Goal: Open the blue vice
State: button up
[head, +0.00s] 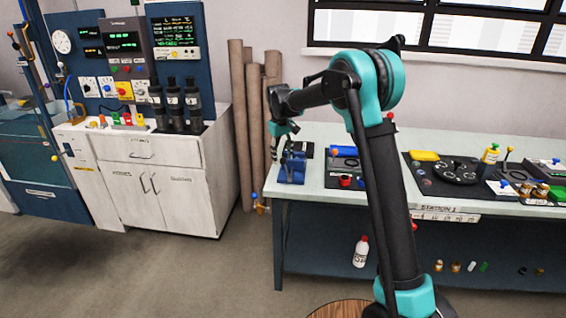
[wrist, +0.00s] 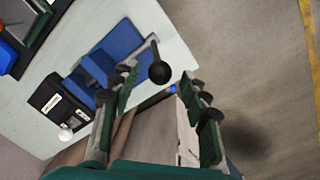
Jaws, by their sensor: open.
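The blue vice (head: 292,170) sits at the left end of the workbench in the head view. In the wrist view the blue vice (wrist: 124,40) lies to the upper left, with a grey rod ending in a black ball (wrist: 159,72). My gripper (head: 283,131) is above the vice in the head view, its fingers small and partly unclear. In the wrist view my gripper (wrist: 160,86) is open, with green-padded fingers apart and nothing held. The black ball appears between the fingertips in the picture; I cannot tell its depth. The vice's jaw gap is not clear.
The pale workbench top (head: 320,133) holds a dark tray with a red part (head: 345,181) right of the vice. A black labelled block (wrist: 60,103) is beside the vice. Brown pipes (head: 254,135) stand left of the bench. Open floor lies in front.

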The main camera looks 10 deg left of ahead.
aim_at(286, 169)
jog(key=shift+d+f, duration=0.1)
jog(key=shift+f, duration=1.35)
grip_shut()
